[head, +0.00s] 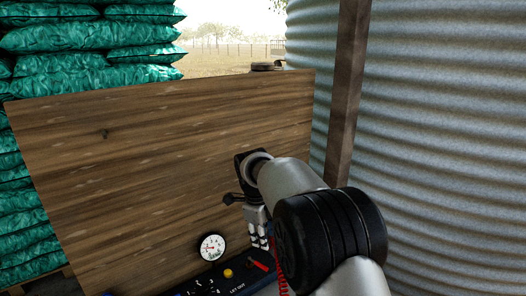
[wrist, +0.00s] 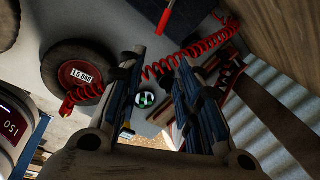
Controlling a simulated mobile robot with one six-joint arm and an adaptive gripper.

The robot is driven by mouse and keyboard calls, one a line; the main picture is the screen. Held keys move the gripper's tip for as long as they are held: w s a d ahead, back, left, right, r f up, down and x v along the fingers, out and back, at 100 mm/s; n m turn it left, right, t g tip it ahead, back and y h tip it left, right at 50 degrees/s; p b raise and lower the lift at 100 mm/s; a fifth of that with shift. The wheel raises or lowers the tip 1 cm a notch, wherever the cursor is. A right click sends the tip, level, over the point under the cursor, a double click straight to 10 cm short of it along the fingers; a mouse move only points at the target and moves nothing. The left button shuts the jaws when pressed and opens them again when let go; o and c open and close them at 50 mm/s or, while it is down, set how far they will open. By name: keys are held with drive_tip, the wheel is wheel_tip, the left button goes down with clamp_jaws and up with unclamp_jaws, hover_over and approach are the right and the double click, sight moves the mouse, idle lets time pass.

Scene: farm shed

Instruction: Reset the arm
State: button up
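My arm reaches in from the lower right of the head view, and my gripper (head: 257,226) hangs in front of a wooden board, partly hidden by the arm's own links. In the wrist view my gripper (wrist: 158,64) shows two blue-and-black fingers standing apart, with nothing held between them. Beyond the gap lie a stretch of a red coiled hose (wrist: 180,57) and a small round green-and-white item (wrist: 146,99). I cannot tell how far below the fingers they are.
The wooden board (head: 150,170) stands close behind the gripper. A white dial gauge (head: 212,247) and a yellow knob (head: 228,273) are below. Green sacks (head: 85,45) are stacked left; a post (head: 347,90) and corrugated metal (head: 450,120) stand right.

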drive_tip(key=s+d+r+n+t, duration=0.1)
drive_tip(key=s+d+r+n, duration=0.5)
drive_tip(key=s, duration=0.4)
drive_tip(key=s+d+r+n, duration=0.55)
drive_tip(key=s+r, duration=0.25)
drive_tip(key=s, duration=0.2)
drive_tip(key=s+d+f+n, duration=0.1)
drive_tip(key=s+f+n, duration=0.1)
drive_tip(key=s+n, duration=0.3)
drive_tip(key=s+d+f+n+t+y, duration=0.1)
drive_tip(key=s+n, duration=0.5)
drive_tip(key=s, duration=0.8)
drive_tip(key=shift+d+f+t, duration=0.3)
drive_tip(key=shift+d+f, duration=0.15)
drive_tip(key=shift+f, duration=0.5)
